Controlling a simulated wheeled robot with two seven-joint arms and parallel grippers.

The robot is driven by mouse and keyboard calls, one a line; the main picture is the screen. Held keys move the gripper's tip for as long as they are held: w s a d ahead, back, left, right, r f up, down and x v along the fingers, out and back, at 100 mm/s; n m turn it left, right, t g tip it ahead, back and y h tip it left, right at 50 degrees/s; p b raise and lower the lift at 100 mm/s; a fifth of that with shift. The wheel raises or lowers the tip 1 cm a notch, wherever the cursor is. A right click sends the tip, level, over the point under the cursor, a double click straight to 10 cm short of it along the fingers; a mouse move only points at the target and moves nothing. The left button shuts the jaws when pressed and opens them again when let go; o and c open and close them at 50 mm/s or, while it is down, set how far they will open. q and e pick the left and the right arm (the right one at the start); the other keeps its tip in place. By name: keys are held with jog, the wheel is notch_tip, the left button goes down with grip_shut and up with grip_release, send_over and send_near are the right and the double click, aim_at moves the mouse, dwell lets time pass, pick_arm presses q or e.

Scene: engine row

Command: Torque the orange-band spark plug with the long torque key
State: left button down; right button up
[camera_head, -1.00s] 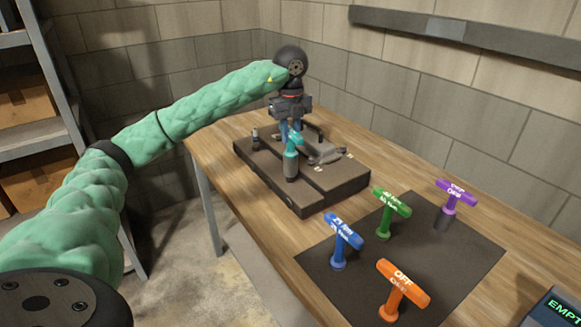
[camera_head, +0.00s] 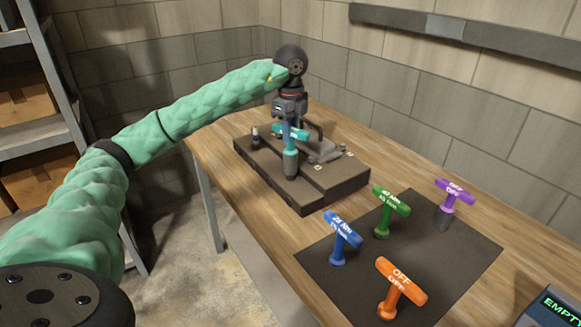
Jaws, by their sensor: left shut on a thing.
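My left gripper (camera_head: 289,127) points down over the dark engine block (camera_head: 325,190) and is shut on the teal T-handled key (camera_head: 291,159). The key stands upright, its lower end at the block's near step. Its seat there is too small to make out. No orange band shows on any plug; a plug under the key would be hidden. A small dark plug-like post (camera_head: 255,138) stands at the block's left. I cannot tell from its look whether the teal key is the long one. My right gripper is out of view.
A dark mat (camera_head: 463,265) on the wooden table holds a blue key (camera_head: 341,236), a green key (camera_head: 390,207), a purple key (camera_head: 452,198) and an orange key (camera_head: 399,284). A display reading EMPTY (camera_head: 560,308) stands at the lower right corner. Walls close in behind.

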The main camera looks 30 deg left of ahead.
pick_arm(q)
jog(key=m+b, duration=0.2)
jog(key=m, duration=0.4)
jog(key=shift+f, duration=0.15)
jog(key=m+b, duration=0.1)
jog(key=m, duration=0.4)
dwell(0.3)
jog(key=n+p, duration=0.1)
jog(key=n, duration=0.3)
jog(key=shift+n, duration=0.4)
jog(key=n, duration=0.3)
jog(key=n+p, duration=0.1)
jog(key=shift+r+n, duration=0.25)
jog(key=shift+n, duration=0.95)
jog(key=m, duration=0.2)
jog(key=m+b, duration=0.1)
jog(key=m, duration=0.1)
jog(key=shift+f, duration=0.25)
jog(key=shift+m+b, duration=0.35)
jog(key=shift+m, duration=1.05)
